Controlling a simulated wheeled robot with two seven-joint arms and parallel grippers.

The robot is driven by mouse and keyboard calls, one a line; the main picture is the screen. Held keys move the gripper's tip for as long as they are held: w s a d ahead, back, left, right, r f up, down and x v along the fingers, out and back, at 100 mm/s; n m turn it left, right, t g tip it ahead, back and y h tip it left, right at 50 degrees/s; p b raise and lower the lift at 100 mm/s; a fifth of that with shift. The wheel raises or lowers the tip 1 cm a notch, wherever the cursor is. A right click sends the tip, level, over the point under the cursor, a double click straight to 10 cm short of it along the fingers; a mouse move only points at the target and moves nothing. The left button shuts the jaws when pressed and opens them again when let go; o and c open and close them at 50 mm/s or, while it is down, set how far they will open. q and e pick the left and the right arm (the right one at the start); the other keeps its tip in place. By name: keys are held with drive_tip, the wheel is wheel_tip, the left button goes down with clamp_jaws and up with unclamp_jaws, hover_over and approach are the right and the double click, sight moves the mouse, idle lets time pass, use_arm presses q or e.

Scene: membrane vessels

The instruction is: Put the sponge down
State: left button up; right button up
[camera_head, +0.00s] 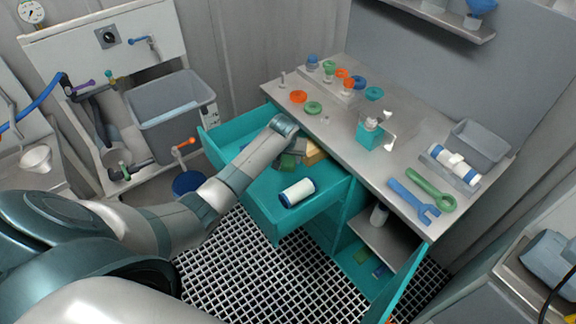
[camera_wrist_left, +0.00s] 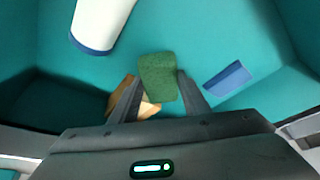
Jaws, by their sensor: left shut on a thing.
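A green sponge (camera_wrist_left: 158,78) is between the two fingers of my left gripper (camera_wrist_left: 157,84) in the left wrist view. My left gripper is shut on it, inside the open teal drawer (camera_head: 262,212). In the head view the gripper (camera_head: 291,150) is partly hidden by its own wrist, and the green sponge (camera_head: 288,161) shows just below it. A tan block (camera_wrist_left: 150,108) lies beneath and beside the sponge; it also shows in the head view (camera_head: 315,153). I cannot tell whether the sponge touches the drawer floor. My right gripper is not in view.
A white roll with blue ends (camera_head: 297,192) lies in the drawer, near the sponge. A small blue block (camera_wrist_left: 228,78) lies to the right in the wrist view. The steel counter (camera_head: 335,128) holds colored rings, a teal holder (camera_head: 371,137) and wrenches. A cabinet door (camera_head: 398,285) stands open below.

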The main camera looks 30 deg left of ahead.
use_arm(q)
drive_tip(key=shift+f, duration=2.1)
drive_tip(key=shift+f, duration=0.15)
drive_tip(key=o, duration=1)
drive_tip(key=v, duration=1.2)
drive_tip(key=shift+r, duration=0.2)
